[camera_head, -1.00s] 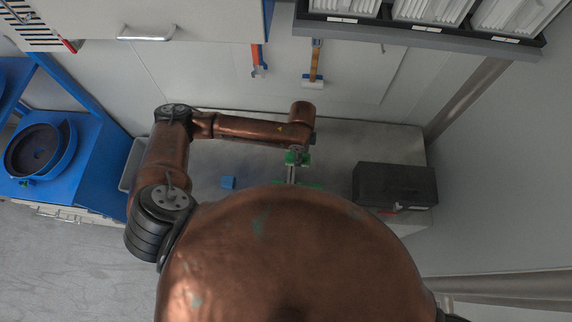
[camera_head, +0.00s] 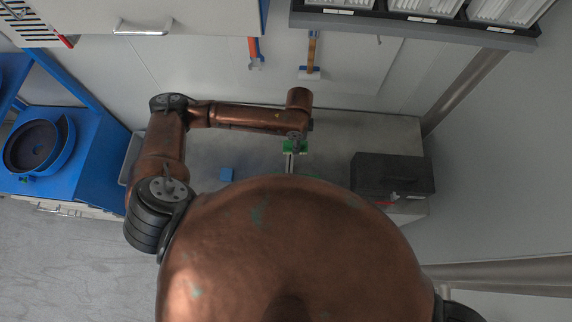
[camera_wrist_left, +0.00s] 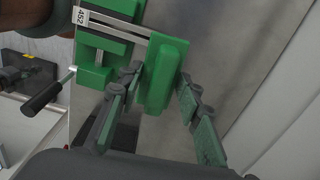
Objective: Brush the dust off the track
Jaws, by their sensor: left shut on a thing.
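A green vise-like fixture (camera_wrist_left: 95,75) with bright metal rails (camera_wrist_left: 118,25), a number label and a black-handled crank shows in the wrist view. In the head view, part of the green fixture (camera_head: 295,147) shows below my left wrist; my body hides the rest. A brush (camera_head: 309,73) with a wooden handle and pale bristles hangs on the back wall, apart from the gripper. No dust can be made out. My right gripper is out of view.
A dark case (camera_head: 392,172) stands at the right of the grey bench (camera_head: 335,135). An orange tool (camera_head: 254,50) hangs left of the brush. A blue round feeder (camera_head: 40,148) stands far left.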

